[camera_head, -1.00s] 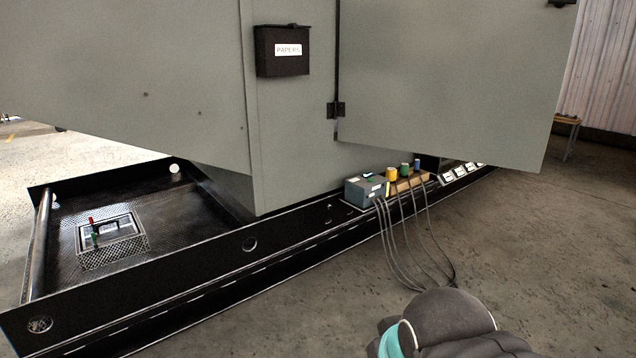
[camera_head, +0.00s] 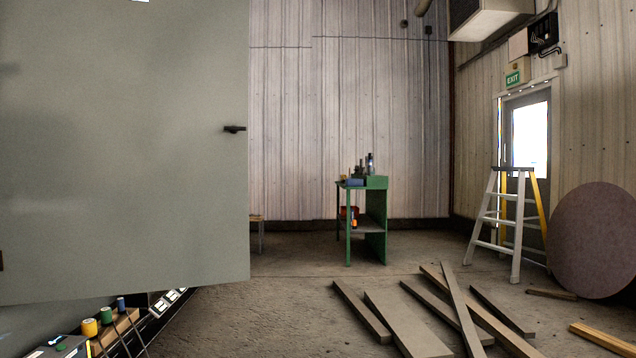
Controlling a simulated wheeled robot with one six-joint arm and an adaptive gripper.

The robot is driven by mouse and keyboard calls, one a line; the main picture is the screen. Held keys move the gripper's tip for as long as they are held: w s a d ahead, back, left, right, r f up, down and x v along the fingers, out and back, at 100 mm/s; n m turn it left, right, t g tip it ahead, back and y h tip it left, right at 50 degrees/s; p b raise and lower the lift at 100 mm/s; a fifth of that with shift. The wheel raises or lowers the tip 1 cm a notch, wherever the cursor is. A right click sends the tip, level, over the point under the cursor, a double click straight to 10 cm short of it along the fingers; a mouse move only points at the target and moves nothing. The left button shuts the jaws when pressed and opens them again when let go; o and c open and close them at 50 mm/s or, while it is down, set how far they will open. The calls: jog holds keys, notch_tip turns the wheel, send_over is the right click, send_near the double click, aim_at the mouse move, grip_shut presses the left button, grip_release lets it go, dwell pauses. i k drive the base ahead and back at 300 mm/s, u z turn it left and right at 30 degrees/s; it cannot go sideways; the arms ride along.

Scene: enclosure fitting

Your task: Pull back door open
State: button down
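A large grey-green door (camera_head: 130,150) fills the left of the view and stands out from the enclosure. A small black handle (camera_head: 235,129) sits near its right edge. The door's lower edge hangs above the black base rail (camera_head: 150,328) of the enclosure. My gripper is not in view, and nothing in the frame touches the handle.
Several loose planks (camera_head: 405,322) lie on the floor at right. A green workbench (camera_head: 375,215), a stepladder (camera_head: 505,220) and a round brown disc (camera_head: 595,240) stand farther back. Concrete floor (camera_head: 270,310) beside the door is clear.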

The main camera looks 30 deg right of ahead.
aim_at(121, 173)
jog(key=z, duration=1.5)
jog(key=i, duration=3.6)
jog(key=u, duration=3.9)
